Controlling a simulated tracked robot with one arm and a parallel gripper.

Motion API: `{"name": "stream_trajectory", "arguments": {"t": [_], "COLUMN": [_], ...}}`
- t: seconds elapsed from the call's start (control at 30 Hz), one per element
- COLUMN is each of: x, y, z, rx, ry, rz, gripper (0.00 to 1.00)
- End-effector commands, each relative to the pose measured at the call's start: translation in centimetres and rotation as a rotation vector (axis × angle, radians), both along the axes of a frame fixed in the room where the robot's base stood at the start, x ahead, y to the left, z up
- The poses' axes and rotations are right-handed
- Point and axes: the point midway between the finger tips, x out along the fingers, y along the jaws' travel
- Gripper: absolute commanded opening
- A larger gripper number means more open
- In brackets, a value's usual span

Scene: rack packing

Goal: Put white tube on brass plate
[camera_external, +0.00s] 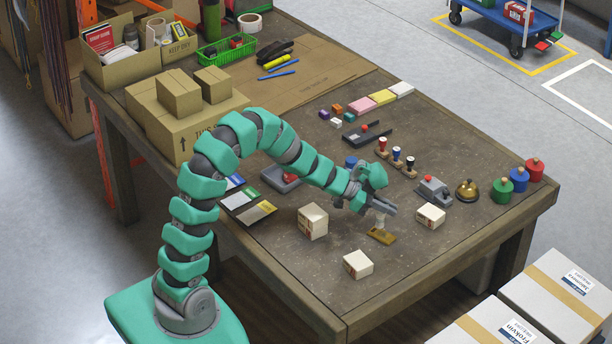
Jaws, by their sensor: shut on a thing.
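The brass plate (384,237) lies flat on the brown table, between small white boxes. My gripper (385,210) is just above and behind the plate. It is shut on a small pale thing that looks like the white tube (380,222), which is largely hidden by the fingers. The tube's lower end is at or just over the plate's far left part. I cannot tell whether it touches the plate.
Small white boxes stand close by, at the left (313,222), front (358,264) and right (431,216) of the plate. A grey device (433,191), a brass bell (467,190) and several stamps stand behind.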

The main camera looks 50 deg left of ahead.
Motion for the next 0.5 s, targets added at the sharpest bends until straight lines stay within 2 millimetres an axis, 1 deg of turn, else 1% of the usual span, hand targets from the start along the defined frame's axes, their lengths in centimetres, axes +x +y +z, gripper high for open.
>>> {"name": "stream_trajectory", "arguments": {"t": [0.2, 0.4, 0.5], "x": [1.1, 1.0, 1.0], "y": [-0.2, -0.2, -0.2], "z": [-0.1, -3.3, -3.8], "rx": [-0.001, -0.004, -0.002], "ry": [-0.001, 0.002, -0.001], "rz": [0.000, 0.001, 0.000], "gripper": [0.00, 0.00, 0.00]}}
